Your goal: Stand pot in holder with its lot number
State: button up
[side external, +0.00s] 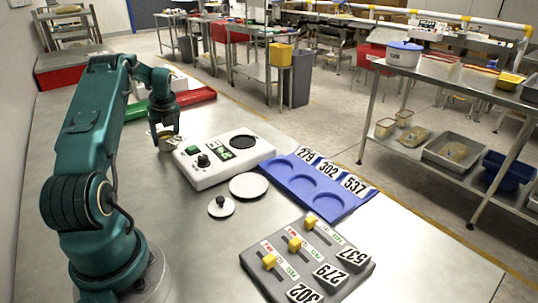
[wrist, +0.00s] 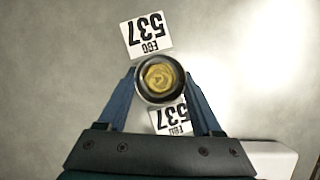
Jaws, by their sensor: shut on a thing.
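My gripper (side external: 166,133) is at the far left of the bench, beside the white weigher. It is shut on a small pot (side external: 166,143), largely hidden behind the fingers there. In the wrist view the round dark-rimmed pot (wrist: 160,78) with yellowish contents sits between both fingers of my gripper (wrist: 160,84). Tags reading 537 show on two opposite sides of the pot, one clear (wrist: 146,35) and one partly covered (wrist: 170,118). The blue holder (side external: 346,207) has three round, empty-looking wells, marked 279, 302 and 537; 537 (side external: 355,185) is nearest the camera.
The white weigher (side external: 212,170) with a green display stands between my gripper and the holder. A white disc (side external: 248,186) and a knobbed lid (side external: 221,206) lie before it. A grey slider panel (side external: 335,240) with numbered blocks is in front.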

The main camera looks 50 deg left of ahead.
jog(key=shift+f, duration=0.1)
jog(key=o, duration=1.5)
jog(key=v, duration=1.2)
jog(key=w+d+r+n+t, duration=0.1)
jog(key=w+d+r+n, duration=0.1)
jog(key=d, duration=0.3)
jog(key=w+d+r+n+t, duration=0.1)
jog(key=w+d+r, duration=0.2)
jog(key=d, duration=0.2)
jog(key=s+d+n+t, duration=0.1)
jog(key=d+n, duration=0.2)
jog(key=d, duration=0.4)
jog(key=s+d+r+n+t+h, duration=0.1)
jog(key=d+n, duration=0.2)
jog(key=d, duration=0.4)
jog(key=s+d+r+n+h, duration=0.1)
jog(key=d+n, duration=0.2)
jog(key=d, duration=0.4)
jog(key=shift+s+d+t, duration=0.35)
jog(key=shift+t, duration=0.05)
jog(key=shift+o, duration=0.3)
jog(key=s+d+f+n+h, duration=0.2)
jog(key=s+d+f+n, duration=0.1)
jog(key=s+d+n, duration=0.3)
jog(key=shift+s+d+f+t+h, duration=0.2)
jog(key=shift+s+d+t+h, duration=0.3)
jog(key=shift+d, duration=0.55)
